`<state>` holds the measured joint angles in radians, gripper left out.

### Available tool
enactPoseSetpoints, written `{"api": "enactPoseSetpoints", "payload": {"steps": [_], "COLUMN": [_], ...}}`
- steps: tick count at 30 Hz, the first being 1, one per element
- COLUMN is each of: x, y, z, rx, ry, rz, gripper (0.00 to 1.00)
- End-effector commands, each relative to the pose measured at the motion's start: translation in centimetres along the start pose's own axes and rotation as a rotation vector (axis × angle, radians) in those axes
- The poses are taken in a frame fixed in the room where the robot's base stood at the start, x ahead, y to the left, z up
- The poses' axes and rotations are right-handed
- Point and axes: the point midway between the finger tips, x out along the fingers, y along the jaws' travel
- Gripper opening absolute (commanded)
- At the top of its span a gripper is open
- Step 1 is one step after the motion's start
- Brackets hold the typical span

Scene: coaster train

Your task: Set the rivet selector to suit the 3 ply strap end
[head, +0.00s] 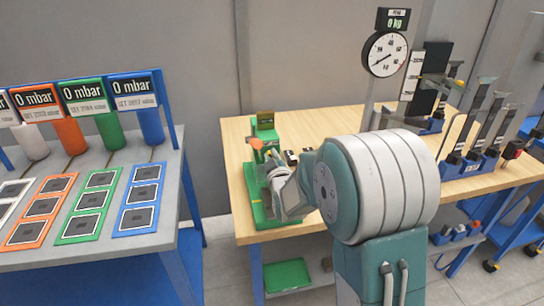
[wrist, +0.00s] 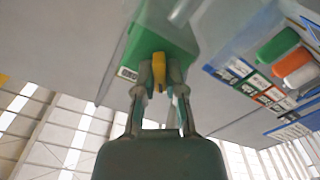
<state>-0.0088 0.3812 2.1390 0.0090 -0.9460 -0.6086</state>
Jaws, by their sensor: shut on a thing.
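A green bench device (head: 265,133) stands upright on a green base at the left end of the wooden bench. An orange knob-like part (head: 256,143) shows on its left side. My gripper (wrist: 160,76) is shut on a small yellow-orange piece (wrist: 159,66) in front of the device's green body (wrist: 182,38); this looks like the selector, but I cannot read its setting. In the head view my gripper (head: 277,178) is at the device, and my arm hides part of the bench. I cannot make out a 3 ply strap end.
Small black-and-white items (head: 291,157) lie on the wooden bench (head: 325,125) right of the device. A dial scale reading 0 kg (head: 386,54) stands behind. A grey table (head: 170,195) with coloured panels and 0 mbar displays is at left. A green tray (head: 287,275) sits below the bench.

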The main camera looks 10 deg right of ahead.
Motion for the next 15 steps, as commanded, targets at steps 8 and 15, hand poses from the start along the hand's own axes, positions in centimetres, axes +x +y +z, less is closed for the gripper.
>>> {"api": "enactPoseSetpoints", "payload": {"steps": [8,15], "x": [0.07,0.07], "y": [0.17,0.35], "z": [-0.55,-0.61], "rx": [0.100,0.293], "ry": [0.013,0.016], "rz": [0.003,0.003], "gripper": [0.00,0.00]}}
